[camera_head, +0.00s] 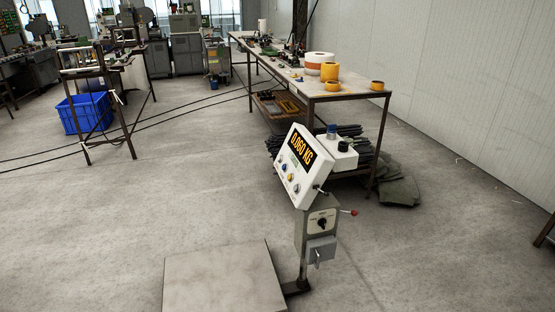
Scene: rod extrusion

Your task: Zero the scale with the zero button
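The scale's white indicator head (297,165) stands tilted on a grey post right of the middle of the view. Its display (302,147) reads 0.060 KG in orange digits. Below the display is a row of several small round buttons (288,176), one blue and one yellow among them. Their labels are too small to read, so I cannot tell which is the zero button. The flat scale platform (223,279) lies on the floor at the bottom, with nothing on it in the visible part. Neither of my grippers shows in this view.
A grey box with a black knob (321,222) and a red-tipped lever (348,212) sits on the post. A long workbench (340,96) with tape rolls stands behind. A blue crate (85,113) is at the left. The floor left of the scale is clear, apart from cables farther back.

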